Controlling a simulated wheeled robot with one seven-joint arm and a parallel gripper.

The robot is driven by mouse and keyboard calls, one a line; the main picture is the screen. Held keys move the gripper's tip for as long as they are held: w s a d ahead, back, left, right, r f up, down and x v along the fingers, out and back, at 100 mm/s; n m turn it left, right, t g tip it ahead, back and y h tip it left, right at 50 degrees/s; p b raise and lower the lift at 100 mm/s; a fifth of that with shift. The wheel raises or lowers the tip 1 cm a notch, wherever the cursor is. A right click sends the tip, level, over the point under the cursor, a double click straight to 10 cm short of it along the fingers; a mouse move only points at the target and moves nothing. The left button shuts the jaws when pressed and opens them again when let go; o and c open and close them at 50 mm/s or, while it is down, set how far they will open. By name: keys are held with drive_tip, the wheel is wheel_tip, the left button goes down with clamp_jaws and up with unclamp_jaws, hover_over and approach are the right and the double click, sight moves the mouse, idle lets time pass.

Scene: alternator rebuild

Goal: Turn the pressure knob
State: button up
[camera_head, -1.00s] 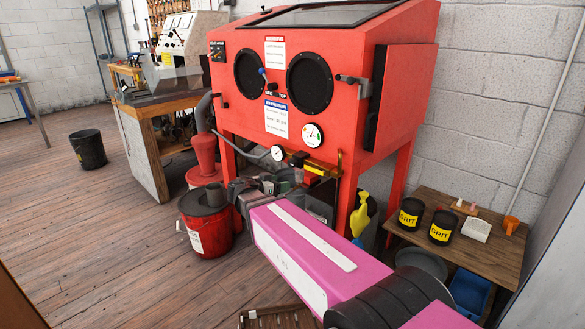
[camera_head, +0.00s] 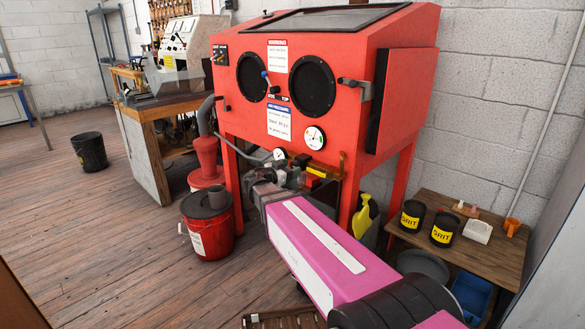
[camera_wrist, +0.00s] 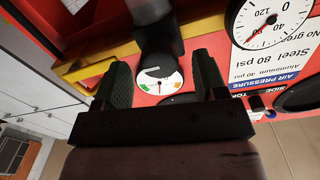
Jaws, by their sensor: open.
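The red blasting cabinet (camera_head: 330,120) stands ahead, with a small pressure gauge (camera_head: 279,154) low on its front. My gripper (camera_wrist: 162,82) is open, with one dark green finger on each side of the gauge in the picture. I see no clear contact with the knob. In the head view, my own arm hides the knob.
A larger gauge (camera_head: 315,136) and labels are on the cabinet front. A yellow bar (camera_wrist: 92,68) runs close by my fingers in the wrist view. A red bucket (camera_head: 210,235) stands at left. A low wooden table (camera_head: 470,255) with grit cans stands at right.

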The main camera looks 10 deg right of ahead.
drive_tip(key=shift+x, duration=0.85)
drive_tip(key=c, duration=0.9)
